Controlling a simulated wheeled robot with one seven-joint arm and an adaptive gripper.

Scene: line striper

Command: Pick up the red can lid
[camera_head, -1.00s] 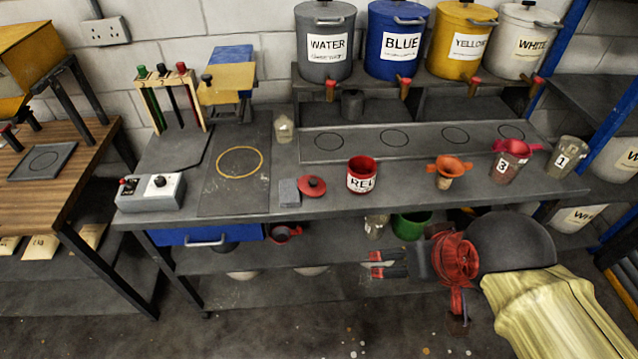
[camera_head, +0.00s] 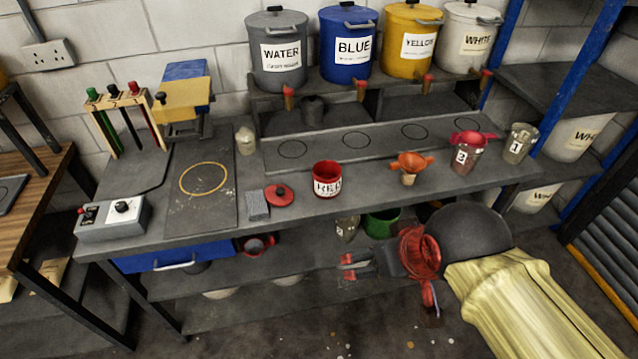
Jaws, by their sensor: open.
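The red can lid (camera_head: 279,195) lies flat on the dark workbench, with a small dark knob on top. It sits between a grey block (camera_head: 254,205) and the red can (camera_head: 327,179), which is labelled RED and stands upright and open. My gripper (camera_head: 348,267) is in front of the bench, lower in the picture than the lid and to its right. Its fingers are apart and empty, pointing left. They do not touch the lid.
The bench (camera_head: 350,205) has an orange funnel (camera_head: 409,166) and numbered cups (camera_head: 519,143) at right. A control box (camera_head: 110,217) and a board with a yellow ring (camera_head: 203,180) stand at left. Large labelled pots (camera_head: 277,50) stand on a rear shelf. The bench front edge lies between gripper and lid.

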